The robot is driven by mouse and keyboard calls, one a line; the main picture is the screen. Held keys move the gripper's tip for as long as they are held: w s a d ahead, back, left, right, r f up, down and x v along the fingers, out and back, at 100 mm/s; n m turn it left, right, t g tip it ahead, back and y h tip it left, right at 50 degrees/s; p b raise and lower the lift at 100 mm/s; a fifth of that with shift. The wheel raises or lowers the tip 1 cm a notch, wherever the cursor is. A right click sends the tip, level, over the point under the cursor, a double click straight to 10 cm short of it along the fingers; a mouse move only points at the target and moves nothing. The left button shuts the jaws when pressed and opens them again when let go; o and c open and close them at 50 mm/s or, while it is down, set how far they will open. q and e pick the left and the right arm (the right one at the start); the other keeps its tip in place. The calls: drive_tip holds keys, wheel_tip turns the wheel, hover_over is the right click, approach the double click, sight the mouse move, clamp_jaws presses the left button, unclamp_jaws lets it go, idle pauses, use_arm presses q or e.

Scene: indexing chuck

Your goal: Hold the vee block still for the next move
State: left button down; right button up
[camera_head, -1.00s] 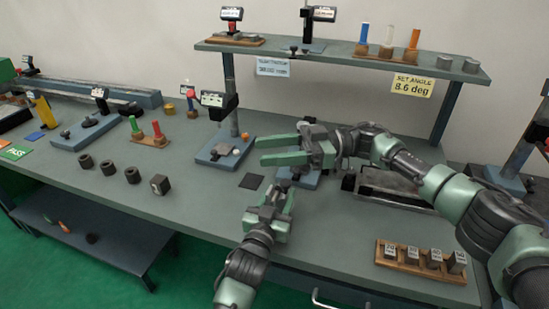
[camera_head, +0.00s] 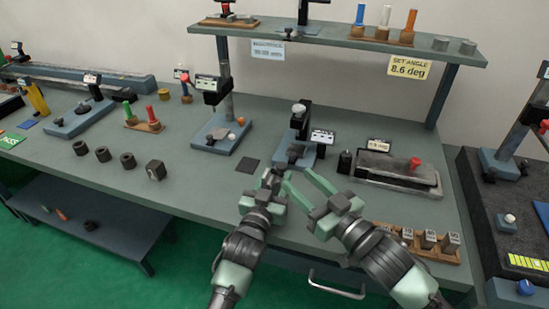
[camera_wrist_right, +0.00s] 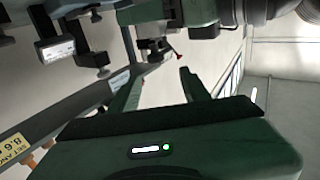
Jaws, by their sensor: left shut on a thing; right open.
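A bench fixture with a blue base (camera_head: 312,158), a dark upright column and a small display stands mid-bench. A small grey block (camera_head: 295,152) sits low at its front; I cannot tell for certain that it is the vee block. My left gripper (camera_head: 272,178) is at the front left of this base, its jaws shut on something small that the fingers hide. My right gripper (camera_head: 298,179) is open and empty in front of the fixture, its green fingers pointing toward it, close beside the left gripper. The open fingers (camera_wrist_right: 160,82) also show in the right wrist view.
A grey plate device with a red knob (camera_head: 415,162) lies to the right. A wooden rack of marked blocks (camera_head: 428,240) is at the front right. Another blue-based stand (camera_head: 218,138) is to the left. A shelf (camera_head: 340,45) spans the back.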

sight(274, 170)
drive_tip(key=x, duration=1.1)
drive_tip(key=shift+w+d+f, duration=0.15)
drive_tip(key=shift+w+f, duration=0.05)
drive_tip(key=shift+f, duration=0.2)
clamp_jaws()
